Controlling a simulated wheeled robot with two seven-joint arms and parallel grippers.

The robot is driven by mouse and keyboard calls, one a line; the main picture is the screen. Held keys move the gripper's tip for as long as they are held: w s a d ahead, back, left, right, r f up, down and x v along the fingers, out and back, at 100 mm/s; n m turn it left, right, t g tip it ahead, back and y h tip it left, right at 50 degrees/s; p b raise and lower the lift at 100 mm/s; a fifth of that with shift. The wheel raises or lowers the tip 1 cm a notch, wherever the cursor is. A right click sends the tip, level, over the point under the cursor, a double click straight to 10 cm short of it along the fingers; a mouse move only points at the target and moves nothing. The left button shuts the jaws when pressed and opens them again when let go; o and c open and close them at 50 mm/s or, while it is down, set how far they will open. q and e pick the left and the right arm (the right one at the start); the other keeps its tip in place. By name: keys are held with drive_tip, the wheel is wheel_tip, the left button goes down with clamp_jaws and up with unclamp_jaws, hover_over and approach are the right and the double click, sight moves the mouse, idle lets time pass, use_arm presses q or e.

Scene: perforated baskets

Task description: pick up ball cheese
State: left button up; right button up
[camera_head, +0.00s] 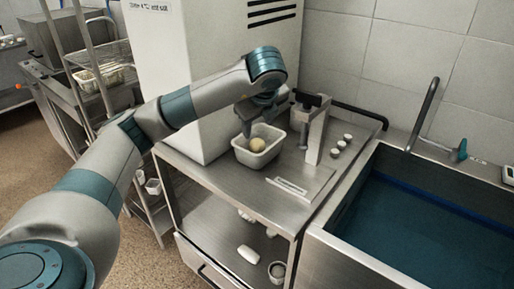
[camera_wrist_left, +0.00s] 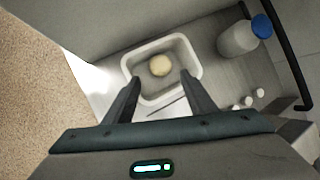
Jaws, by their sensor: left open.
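The ball cheese (camera_head: 257,145) is a small pale yellow ball. It lies inside a light grey rectangular basket (camera_head: 236,153) on the steel table. In the left wrist view the ball cheese (camera_wrist_left: 160,66) sits in the basket (camera_wrist_left: 128,63), toward its far side, between and beyond my fingertips. My left gripper (camera_head: 258,124) is above the basket, pointing down. In the left wrist view the left gripper (camera_wrist_left: 163,84) has its two fingers wide apart with nothing between them. My right gripper does not show.
A white bottle with a blue cap (camera_wrist_left: 238,38) stands right of the basket. Several small white round pieces (camera_head: 342,146) are on the table (camera_head: 222,178). A tall white cabinet (camera_head: 160,60) rises behind, and a blue-filled sink (camera_head: 420,225) lies to the right.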

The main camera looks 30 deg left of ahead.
use_arm(q)
hover_over(257, 142)
drive_tip(key=s+d, duration=0.2)
wheel_tip(257, 142, down, 4)
drive_tip(key=shift+w+a+f+p, duration=0.15)
drive_tip(key=shift+a+f+p, duration=0.35)
drive_tip(key=shift+f, duration=0.25)
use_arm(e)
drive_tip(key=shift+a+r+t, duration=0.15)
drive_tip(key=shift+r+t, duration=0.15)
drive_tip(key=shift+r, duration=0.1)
use_arm(q)
drive_tip(key=shift+f, duration=0.25)
drive_tip(key=p+x, duration=0.1)
drive_tip(key=x, duration=0.1)
drive_tip(key=shift+w+d+f+p, duration=0.1)
drive_tip(key=shift+f+p, duration=0.3)
drive_tip(key=shift+w+f, duration=0.2)
drive_tip(key=shift+f, duration=0.25)
drive_tip(key=shift+w+a+f, duration=0.2)
drive_tip(key=shift+a+f, duration=0.1)
drive_tip(key=shift+f, duration=0.15)
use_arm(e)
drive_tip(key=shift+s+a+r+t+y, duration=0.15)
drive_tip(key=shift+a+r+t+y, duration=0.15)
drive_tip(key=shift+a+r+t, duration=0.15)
